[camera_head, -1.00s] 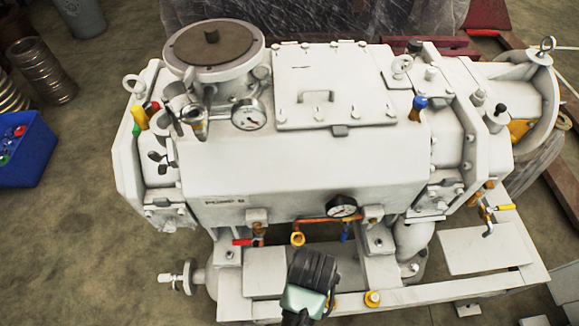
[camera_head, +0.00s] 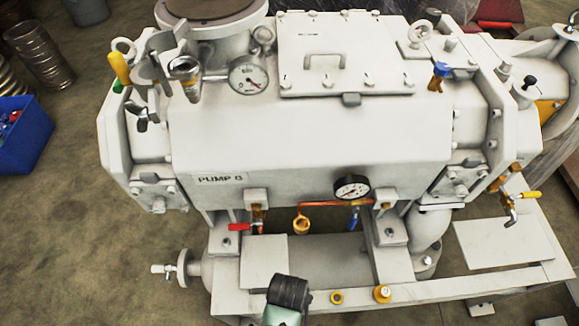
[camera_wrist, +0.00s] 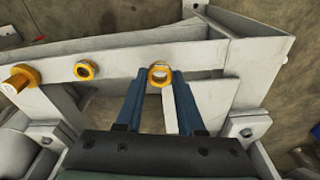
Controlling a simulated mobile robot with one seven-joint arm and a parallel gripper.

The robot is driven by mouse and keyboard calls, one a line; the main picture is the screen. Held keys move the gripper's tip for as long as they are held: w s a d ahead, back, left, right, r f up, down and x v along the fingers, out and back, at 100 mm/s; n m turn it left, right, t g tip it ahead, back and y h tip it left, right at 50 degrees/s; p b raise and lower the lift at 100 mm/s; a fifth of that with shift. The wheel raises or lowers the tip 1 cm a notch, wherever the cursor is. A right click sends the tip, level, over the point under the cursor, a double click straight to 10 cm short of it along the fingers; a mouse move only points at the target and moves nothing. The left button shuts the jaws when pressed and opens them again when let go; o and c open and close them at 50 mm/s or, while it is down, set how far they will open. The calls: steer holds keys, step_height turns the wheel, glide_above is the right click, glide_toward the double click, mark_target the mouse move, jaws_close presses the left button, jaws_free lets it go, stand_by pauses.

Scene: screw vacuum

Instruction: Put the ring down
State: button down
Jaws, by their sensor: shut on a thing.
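A yellow-brass ring (camera_wrist: 160,75) is between the blue fingertips of my gripper (camera_wrist: 163,78) in the wrist view; the gripper is shut on it. It appears over the pale steel frame rail (camera_wrist: 125,64); I cannot tell whether it touches the rail. A second yellow ring (camera_wrist: 86,69) sits on the rail, apart from my gripper, and it also shows in the head view (camera_head: 337,297). In the head view my gripper (camera_head: 289,296) is at the bottom centre, left of that second ring; its fingertips and the held ring are hidden there.
A yellow cap-like fitting (camera_wrist: 20,78) stands on the rail beyond the second ring, also in the head view (camera_head: 382,293). The big white pump (camera_head: 310,130) rises behind, with a copper pipe (camera_head: 325,203) and a gauge (camera_head: 352,187). Bare rail lies right of the fitting.

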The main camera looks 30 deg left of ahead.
steer(key=shift+f+b, duration=0.4)
steer(key=shift+f, duration=1)
steer(key=shift+f, duration=0.15)
steer(key=c, duration=0.5)
jaws_free()
steer(key=r+p, duration=0.1)
steer(key=r, duration=0.3)
steer(key=s+r+p, duration=0.1)
steer(key=r+p, duration=0.1)
steer(key=r, duration=0.2)
steer(key=r+p, duration=0.1)
steer(key=r, duration=0.3)
steer(key=shift+s+d+r, duration=0.15)
steer(key=shift+d, duration=0.15)
